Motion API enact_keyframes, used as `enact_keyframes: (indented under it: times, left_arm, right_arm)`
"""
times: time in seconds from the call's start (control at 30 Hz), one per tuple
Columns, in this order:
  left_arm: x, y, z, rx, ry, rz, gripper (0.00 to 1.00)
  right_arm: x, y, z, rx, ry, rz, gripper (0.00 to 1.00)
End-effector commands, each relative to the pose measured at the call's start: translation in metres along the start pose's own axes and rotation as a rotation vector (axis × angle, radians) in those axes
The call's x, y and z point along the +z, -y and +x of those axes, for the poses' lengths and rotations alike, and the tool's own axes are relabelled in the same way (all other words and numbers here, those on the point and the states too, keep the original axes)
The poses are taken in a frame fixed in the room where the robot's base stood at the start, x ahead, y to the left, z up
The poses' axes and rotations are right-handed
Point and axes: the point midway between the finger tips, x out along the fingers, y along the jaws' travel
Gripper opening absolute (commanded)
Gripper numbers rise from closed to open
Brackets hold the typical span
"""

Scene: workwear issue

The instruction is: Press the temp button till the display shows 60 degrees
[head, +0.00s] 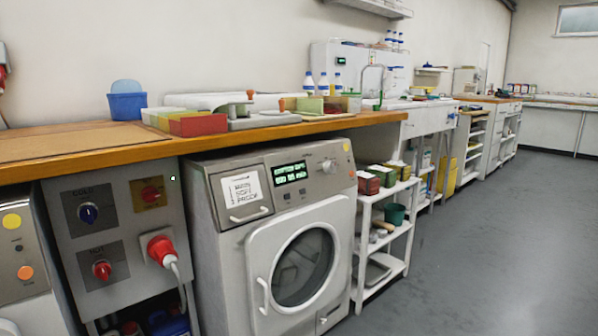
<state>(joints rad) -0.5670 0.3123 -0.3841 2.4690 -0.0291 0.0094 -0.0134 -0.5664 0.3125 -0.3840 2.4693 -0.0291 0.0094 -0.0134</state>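A grey-white front-loading washing machine (228,245) stands under the wooden counter, its round glass door (304,265) shut. Its display (290,173) glows green with two lines of text, too small to read surely; I cannot tell the temperature. Small dark buttons (287,197) sit below the display, but their labels cannot be read, so I cannot tell which is temp. A round knob (328,166) is right of the display. A drawer with a white label (242,188) is on the left. Neither of my grippers is in view.
A grey panel with switches (88,213) and a red plug (161,250) stands left of the machine. A white shelf rack (366,240) with boxes is close on its right. The wooden counter (120,139) overhangs above. Grey floor (480,240) is clear to the right.

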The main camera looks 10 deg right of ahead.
Motion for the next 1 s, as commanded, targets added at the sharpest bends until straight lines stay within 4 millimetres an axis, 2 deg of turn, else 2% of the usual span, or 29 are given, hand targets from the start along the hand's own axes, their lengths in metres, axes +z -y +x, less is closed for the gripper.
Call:
enact_keyframes:
  times: [0.4,1.0]
  left_arm:
    - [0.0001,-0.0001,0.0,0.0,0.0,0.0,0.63]
    - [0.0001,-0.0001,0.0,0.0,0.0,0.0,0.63]
  right_arm:
    - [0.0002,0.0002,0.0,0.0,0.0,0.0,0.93]
    - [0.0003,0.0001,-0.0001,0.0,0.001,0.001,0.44]
